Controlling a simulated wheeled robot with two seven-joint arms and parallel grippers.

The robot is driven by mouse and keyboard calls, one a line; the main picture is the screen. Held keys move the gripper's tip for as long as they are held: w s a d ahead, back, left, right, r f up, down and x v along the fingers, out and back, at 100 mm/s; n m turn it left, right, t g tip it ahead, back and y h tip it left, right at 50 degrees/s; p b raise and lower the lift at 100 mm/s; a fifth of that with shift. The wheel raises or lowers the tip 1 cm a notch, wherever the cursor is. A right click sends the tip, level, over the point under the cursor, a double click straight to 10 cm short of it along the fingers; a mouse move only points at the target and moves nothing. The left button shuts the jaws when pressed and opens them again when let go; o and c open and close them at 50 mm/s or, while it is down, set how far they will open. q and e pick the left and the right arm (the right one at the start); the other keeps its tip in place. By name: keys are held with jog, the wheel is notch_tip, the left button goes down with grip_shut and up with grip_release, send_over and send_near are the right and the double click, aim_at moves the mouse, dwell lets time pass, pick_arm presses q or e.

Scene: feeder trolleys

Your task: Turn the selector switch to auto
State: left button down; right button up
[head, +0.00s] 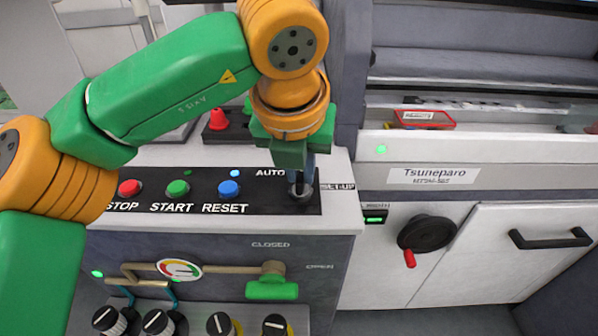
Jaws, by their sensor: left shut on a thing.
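The selector switch (301,190) is on the black panel strip, right of the three buttons, between the labels AUTO (270,173) on its left and SET-UP (338,187) on its right. My left gripper (300,176) points down onto it from above and is shut on its knob. The gripper and wrist hide most of the knob, so I cannot tell which label it points to. My right gripper is not in view.
Red STOP (130,188), green START (178,188) and blue RESET (229,189) buttons sit left of the switch. Below are a gauge (179,268), a green valve handle (272,288) and several knobs. A black handwheel (427,234) is on the right-hand machine.

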pick_arm(q)
jog(key=shift+n+y, duration=0.4)
jog(key=shift+n, duration=0.4)
jog(key=c, duration=0.9)
grip_release()
jog(key=v, duration=0.7)
jog(key=shift+d+r+p, duration=0.1)
jog(key=shift+p, duration=0.3)
